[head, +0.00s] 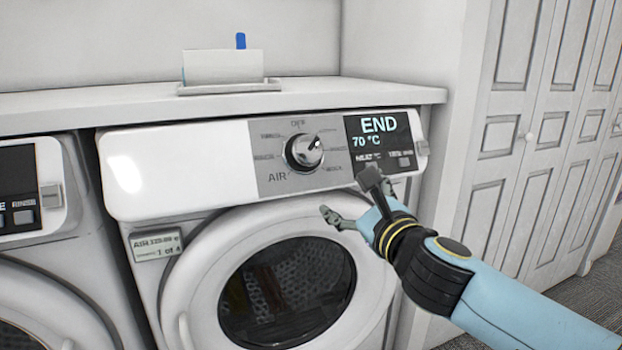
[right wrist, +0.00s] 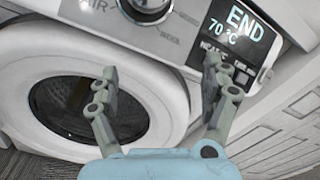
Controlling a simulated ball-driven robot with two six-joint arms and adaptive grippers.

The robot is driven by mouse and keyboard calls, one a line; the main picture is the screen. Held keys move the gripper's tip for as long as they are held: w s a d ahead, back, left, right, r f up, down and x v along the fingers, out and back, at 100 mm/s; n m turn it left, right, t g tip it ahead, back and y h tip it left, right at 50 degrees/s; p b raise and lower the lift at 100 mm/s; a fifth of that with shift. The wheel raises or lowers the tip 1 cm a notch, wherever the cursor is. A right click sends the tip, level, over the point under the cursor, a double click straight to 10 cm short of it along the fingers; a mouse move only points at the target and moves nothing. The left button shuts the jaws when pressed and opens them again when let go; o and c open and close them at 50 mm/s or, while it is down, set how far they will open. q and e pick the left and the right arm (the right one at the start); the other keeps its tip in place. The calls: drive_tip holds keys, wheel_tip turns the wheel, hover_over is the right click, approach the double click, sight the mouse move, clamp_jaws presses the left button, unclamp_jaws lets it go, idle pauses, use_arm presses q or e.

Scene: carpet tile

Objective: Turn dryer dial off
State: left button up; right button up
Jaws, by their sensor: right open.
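The dryer dial (head: 304,152) is a round silver knob on the grey part of the dryer's panel (head: 265,158). Its dark pointer mark aims up and to the right, away from the "OFF" label at the top. The dial also shows in the right wrist view (right wrist: 148,8), cut by the top edge. My right gripper (head: 345,200) is open and empty, below and to the right of the dial, in front of the dryer's upper front. In the right wrist view its two fingers (right wrist: 160,82) are spread apart and touch nothing that I can make out. My left gripper is out of view.
The display (head: 378,140) right of the dial reads "END" and "70 °C". The round dryer door (head: 290,285) is below. A second machine (head: 30,190) stands at left. A counter (head: 130,108) overhangs the panel, with a tray (head: 228,88) on it. Panelled closet doors (head: 530,150) are at right.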

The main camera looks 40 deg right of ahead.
sight(311, 151)
drive_tip(key=a+r+m+y+b, duration=0.1)
drive_tip(key=a+r+m+y, duration=0.1)
drive_tip(key=a+r+m, duration=0.3)
drive_tip(key=w+d, duration=0.1)
drive_tip(key=w, duration=0.2)
drive_tip(key=w+d+b, duration=0.1)
drive_tip(key=w, duration=0.2)
drive_tip(key=w+d, duration=0.1)
drive_tip(key=w, duration=0.1)
drive_tip(key=shift+w+r+b, duration=0.3)
drive_tip(key=shift+w+b, duration=0.05)
drive_tip(key=shift+w, duration=0.05)
drive_tip(key=shift+w+d, duration=0.1)
drive_tip(key=shift+w, duration=0.3)
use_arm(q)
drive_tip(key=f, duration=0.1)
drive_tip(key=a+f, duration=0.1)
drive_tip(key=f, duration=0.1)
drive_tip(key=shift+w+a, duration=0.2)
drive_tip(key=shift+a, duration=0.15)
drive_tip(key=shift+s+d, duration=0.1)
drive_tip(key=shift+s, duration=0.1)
use_arm(e)
drive_tip(key=shift+c, duration=0.3)
drive_tip(key=c, duration=1.1)
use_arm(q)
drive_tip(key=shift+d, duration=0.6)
use_arm(e)
drive_tip(key=shift+r, duration=0.1)
